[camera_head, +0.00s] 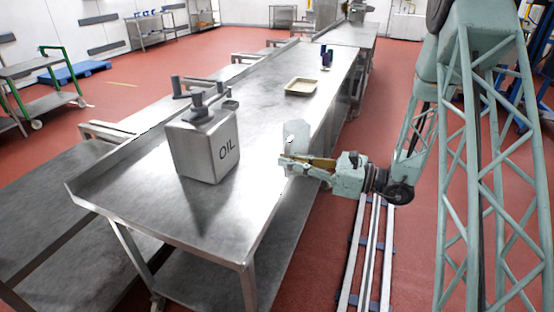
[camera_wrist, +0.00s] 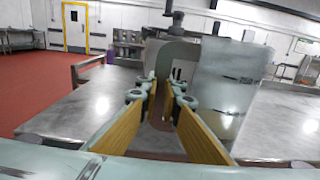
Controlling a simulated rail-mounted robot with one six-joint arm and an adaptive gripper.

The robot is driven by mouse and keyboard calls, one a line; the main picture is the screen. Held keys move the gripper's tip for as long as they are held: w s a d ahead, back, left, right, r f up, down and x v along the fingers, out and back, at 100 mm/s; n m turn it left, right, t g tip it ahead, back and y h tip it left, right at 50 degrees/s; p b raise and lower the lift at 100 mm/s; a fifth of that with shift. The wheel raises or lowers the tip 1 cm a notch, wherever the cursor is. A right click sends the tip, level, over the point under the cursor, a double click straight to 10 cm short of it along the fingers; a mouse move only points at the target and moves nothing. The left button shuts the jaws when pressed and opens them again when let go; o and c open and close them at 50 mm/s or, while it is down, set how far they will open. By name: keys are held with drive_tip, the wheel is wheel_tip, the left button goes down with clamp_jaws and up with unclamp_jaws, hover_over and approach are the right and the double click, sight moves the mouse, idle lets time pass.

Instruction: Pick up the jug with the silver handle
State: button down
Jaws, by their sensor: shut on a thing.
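The jug (camera_head: 297,133) is pale and partly see-through, at the right edge of the steel table in the head view. My gripper is in front of its lower part. In the wrist view the jug's clear body (camera_wrist: 232,85) fills the right of centre, with its silver-grey handle (camera_wrist: 172,52) on the left side. My gripper (camera_head: 283,160) comes in from the right, and its yellow-padded fingers (camera_wrist: 162,92) are shut on the jug at its handle. I cannot tell whether the jug's base touches the table.
The steel table (camera_head: 265,195) runs away from me. A square metal can marked OIL (camera_head: 208,148) with a crank on top stands left of the jug. A shallow tray (camera_head: 301,87) and small dark bottles (camera_head: 326,58) are farther back. The tabletop between is clear.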

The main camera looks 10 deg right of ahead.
drive_tip(key=shift+v, duration=0.85)
drive_tip(key=shift+w+r, duration=0.1)
drive_tip(key=shift+r, duration=0.15)
wheel_tip(320, 180, up, 14)
drive_tip(key=a+b, duration=0.1)
drive_tip(key=b, duration=0.2)
drive_tip(key=shift+a, duration=0.25)
idle(0.3)
drive_tip(key=shift+w, duration=0.1)
idle(0.4)
